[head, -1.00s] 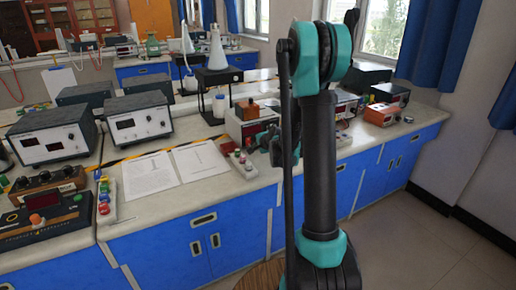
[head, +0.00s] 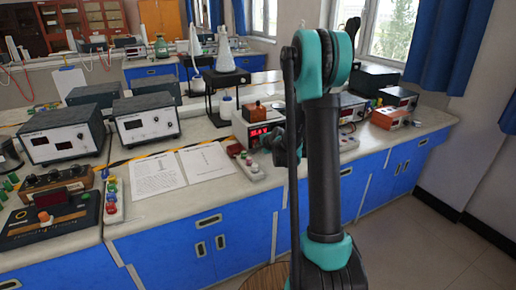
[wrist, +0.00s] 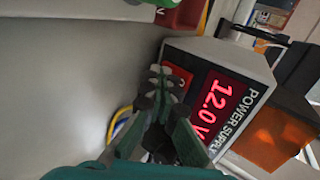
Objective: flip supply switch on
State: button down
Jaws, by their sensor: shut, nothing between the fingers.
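The power supply (wrist: 232,62) is a light box with a black front, seen tilted in the wrist view. Its red display (wrist: 216,103) is lit and reads 12.0 V. A red switch (wrist: 180,78) sits beside the display, partly covered by my fingers. My gripper (wrist: 160,78) is shut and empty, its tips at or just in front of the switch; contact cannot be told. In the head view the supply (head: 247,133) stands on the bench with its display glowing red, and my gripper is largely hidden beside my arm.
Open papers (head: 207,162) and grey instruments (head: 146,118) are to the left. A tripod stand with a flask (head: 223,55) is behind.

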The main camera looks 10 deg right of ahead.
jog(key=shift+r, duration=0.1)
jog(key=shift+r, duration=0.7)
